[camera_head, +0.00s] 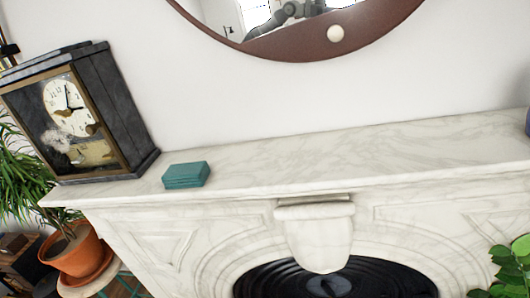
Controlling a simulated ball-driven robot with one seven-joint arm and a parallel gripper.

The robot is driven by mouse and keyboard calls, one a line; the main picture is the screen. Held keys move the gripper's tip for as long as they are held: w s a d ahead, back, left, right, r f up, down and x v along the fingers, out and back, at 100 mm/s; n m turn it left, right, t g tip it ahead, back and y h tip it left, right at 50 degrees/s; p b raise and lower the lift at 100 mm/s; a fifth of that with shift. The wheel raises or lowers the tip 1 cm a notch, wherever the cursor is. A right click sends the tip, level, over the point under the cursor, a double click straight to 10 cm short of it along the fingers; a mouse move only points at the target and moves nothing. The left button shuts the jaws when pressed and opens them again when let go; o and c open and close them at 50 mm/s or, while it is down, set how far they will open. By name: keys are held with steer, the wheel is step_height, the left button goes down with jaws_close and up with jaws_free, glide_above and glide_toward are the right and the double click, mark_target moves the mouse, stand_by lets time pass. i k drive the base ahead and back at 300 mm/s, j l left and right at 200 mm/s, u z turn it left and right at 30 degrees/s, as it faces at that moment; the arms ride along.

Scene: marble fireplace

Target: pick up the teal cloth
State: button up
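The teal cloth (186,175) is a small, neatly folded stack lying flat on the white marble mantel (330,158). It is left of the middle, just right of the dark clock, with a small gap between them. The cloth is near the mantel's front edge. My gripper does not show in this view, and nothing touches the cloth.
A dark mantel clock (118,120) stands left of the cloth. A round brown-framed mirror (330,38) hangs above. The mantel right of the cloth is clear up to a dark object at the right edge. A potted plant (78,248) stands below left.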

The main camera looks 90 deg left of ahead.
mark_target(192, 174)
steer(key=k+j+u, duration=0.1)
steer(key=u, duration=2.25)
